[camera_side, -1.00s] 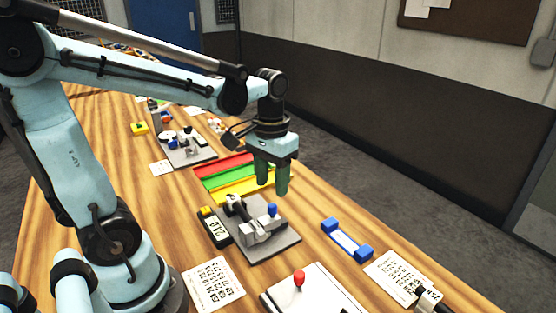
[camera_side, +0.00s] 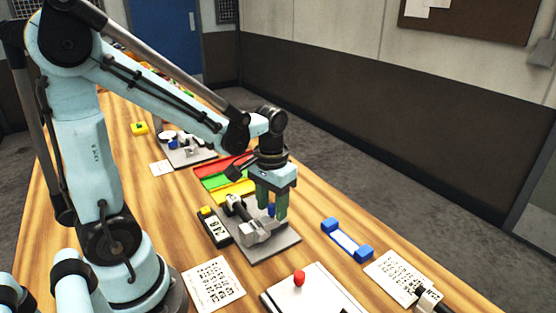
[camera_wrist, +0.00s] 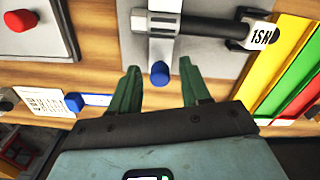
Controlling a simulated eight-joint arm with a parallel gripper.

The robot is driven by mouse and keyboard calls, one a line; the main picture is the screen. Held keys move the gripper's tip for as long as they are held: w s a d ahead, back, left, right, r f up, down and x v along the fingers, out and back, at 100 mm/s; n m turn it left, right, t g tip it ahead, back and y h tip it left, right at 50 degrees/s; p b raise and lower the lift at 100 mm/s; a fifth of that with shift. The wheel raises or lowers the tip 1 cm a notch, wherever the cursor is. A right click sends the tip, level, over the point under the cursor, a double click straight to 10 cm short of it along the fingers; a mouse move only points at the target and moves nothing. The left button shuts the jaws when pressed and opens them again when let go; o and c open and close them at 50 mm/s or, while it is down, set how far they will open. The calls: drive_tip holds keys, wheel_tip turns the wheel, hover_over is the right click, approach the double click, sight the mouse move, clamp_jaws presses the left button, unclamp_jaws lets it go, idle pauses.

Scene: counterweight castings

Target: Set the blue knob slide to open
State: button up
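The blue knob (camera_side: 271,209) stands on a grey slide fixture (camera_side: 276,246) on the wooden table. In the wrist view the blue knob (camera_wrist: 159,73) shows between the fingertips, with a gap on each side. My gripper (camera_side: 271,214) points down over the fixture with its green fingers on either side of the knob. In the wrist view my gripper (camera_wrist: 160,80) is open, its fingers apart. A grey slide block (camera_side: 253,234) sits beside the knob. Whether the fingers reach the knob's full depth I cannot tell.
A small display box (camera_side: 214,228) with a yellow top stands left of the fixture. Red, green and yellow strips (camera_side: 222,184) lie behind it. A blue-ended handle (camera_side: 347,240) lies to the right. A white plate with a red knob (camera_side: 299,277) is in front.

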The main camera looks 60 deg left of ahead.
sight(280, 224)
clamp_jaws()
drive_tip(key=shift+w, duration=1.2)
drive_tip(key=shift+o, duration=0.5)
unclamp_jaws()
drive_tip(key=shift+r, duration=0.1)
wheel_tip(280, 224, up, 12)
drive_tip(key=s+d+f+m+t, duration=0.3)
drive_tip(key=d+f+t, duration=0.1)
drive_tip(key=t, duration=0.3)
drive_tip(key=shift+s+d+f, duration=0.2)
drive_tip(key=shift+s+f, duration=0.05)
drive_tip(key=shift+s, duration=0.15)
